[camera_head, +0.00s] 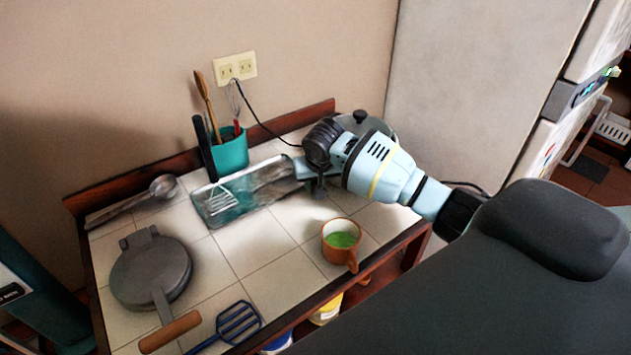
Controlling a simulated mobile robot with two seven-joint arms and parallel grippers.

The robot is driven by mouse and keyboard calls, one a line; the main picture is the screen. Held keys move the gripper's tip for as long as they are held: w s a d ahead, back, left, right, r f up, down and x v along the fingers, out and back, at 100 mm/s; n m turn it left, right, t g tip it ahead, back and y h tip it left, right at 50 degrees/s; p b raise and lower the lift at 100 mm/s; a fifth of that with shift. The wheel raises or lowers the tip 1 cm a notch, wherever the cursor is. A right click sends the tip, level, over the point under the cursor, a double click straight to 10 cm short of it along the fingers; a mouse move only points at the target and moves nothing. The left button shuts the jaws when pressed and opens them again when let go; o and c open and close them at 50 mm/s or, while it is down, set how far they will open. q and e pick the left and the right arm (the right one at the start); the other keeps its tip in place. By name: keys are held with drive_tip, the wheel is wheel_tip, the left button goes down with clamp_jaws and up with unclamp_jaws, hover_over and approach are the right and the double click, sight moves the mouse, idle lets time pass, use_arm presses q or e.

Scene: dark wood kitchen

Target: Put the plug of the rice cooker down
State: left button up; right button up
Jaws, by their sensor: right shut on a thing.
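My right gripper (318,172) reaches in from the right over the back right of the tiled counter, at the right end of the grey tray. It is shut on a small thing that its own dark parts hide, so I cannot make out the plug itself. A black cord (262,122) hangs from the wall outlet (236,68) and runs down right, passing out of sight behind the gripper. A rounded lid with a dark knob (360,117), perhaps the rice cooker's, shows behind my right arm; the rest is hidden. My left gripper is not in view.
An orange mug (341,240) with green contents stands near the front edge. A round iron press (150,272) and blue turner (238,322) lie front left. Bare tiles (225,262) lie between.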

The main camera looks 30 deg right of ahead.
drive_tip(key=shift+f, duration=0.2)
drive_tip(key=shift+f, duration=0.3)
drive_tip(key=shift+f, duration=0.15)
drive_tip(key=o, duration=1)
drive_tip(key=shift+o, duration=0.2)
drive_tip(key=v, duration=1.3)
drive_tip(key=shift+w, duration=0.15)
